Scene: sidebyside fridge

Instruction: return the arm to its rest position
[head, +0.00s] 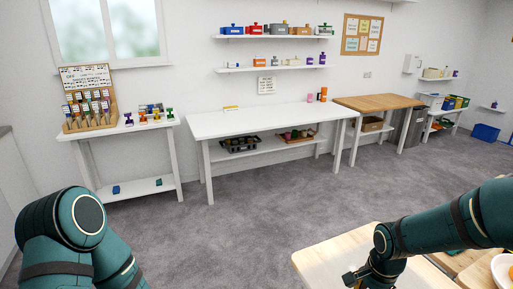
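My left arm (78,235) shows at the lower left as a bent teal and black link, and its gripper is outside the picture. My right arm (450,225) reaches in from the right edge over a light wooden surface (325,262). The dark end of that arm, where my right gripper (352,279) begins, is low against the bottom edge and cut off. Its fingers are too small and hidden to tell whether they are open or shut. I see no object held in it.
A white bowl (501,268) with an orange item sits at the right edge. A white table (265,119), a wooden-topped table (378,102) and a small white stand (130,133) line the far wall. Open grey carpet (240,228) lies between them and me.

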